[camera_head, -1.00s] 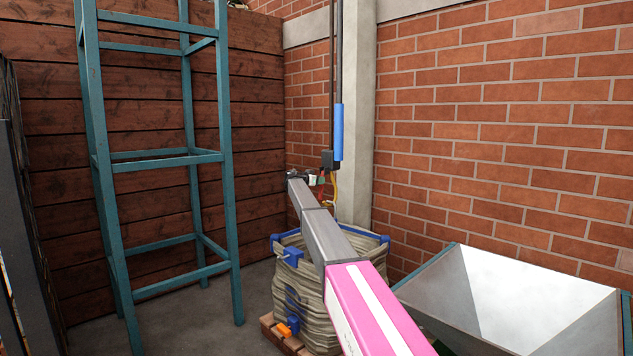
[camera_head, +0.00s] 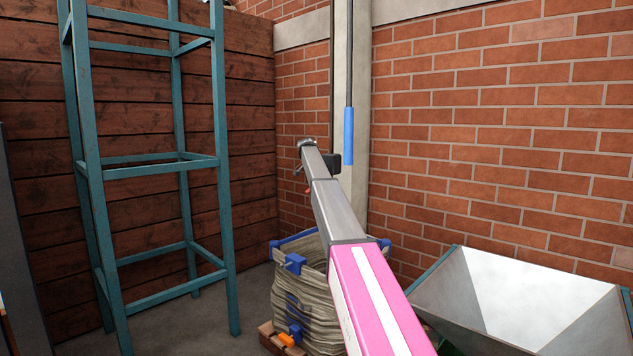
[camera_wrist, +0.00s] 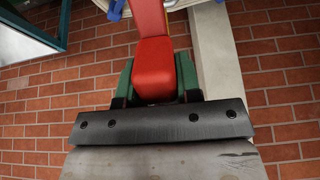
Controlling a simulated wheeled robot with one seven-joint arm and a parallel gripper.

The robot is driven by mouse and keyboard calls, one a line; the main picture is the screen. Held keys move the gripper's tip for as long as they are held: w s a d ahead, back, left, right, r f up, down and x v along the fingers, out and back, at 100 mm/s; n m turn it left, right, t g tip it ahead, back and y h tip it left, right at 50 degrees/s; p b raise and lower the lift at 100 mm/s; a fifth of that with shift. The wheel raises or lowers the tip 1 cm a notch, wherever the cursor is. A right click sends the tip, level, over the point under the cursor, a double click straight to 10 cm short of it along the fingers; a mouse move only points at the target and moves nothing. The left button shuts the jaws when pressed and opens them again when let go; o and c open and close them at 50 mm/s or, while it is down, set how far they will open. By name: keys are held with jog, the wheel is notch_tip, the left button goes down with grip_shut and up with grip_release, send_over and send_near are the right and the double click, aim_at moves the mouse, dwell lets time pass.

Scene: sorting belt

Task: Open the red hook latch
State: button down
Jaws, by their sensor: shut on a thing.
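In the wrist view a red piece, which looks like the red hook latch (camera_wrist: 154,70), comes down from the top edge and ends in a block. My gripper (camera_wrist: 156,88) has its green-edged fingers on both sides of that block and is shut on it. In the head view my gripper (camera_head: 305,145) is at the far end of my pink and grey arm, in front of the wall corner. A small red spot (camera_head: 307,191) shows beside the arm. Most of the latch and any hook are hidden there.
A large bag (camera_head: 298,297) with blue corners stands below. A teal frame (camera_head: 88,150) stands left, a metal hopper (camera_head: 480,290) right. Brick wall (camera_head: 480,130) lies behind.

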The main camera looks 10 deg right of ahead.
jog(key=shift+w+d+r+g+y, duration=0.15)
jog(key=shift+r+g+y, duration=0.2)
jog(key=shift+y, duration=0.2)
jog(key=shift+w+r+g+y, duration=0.1)
jog(key=shift+r+g+y, duration=0.15)
jog(key=shift+g+y, duration=0.25)
jog(key=shift+d+r+g+y, duration=0.2)
jog(key=shift+r+g+y, duration=0.25)
jog(key=shift+g+y, duration=0.5)
jog(key=shift+y, duration=0.3)
jog(key=c, duration=0.8)
grip_release()
notch_tip(320, 180, up, 11)
jog(key=shift+d+f, duration=0.1)
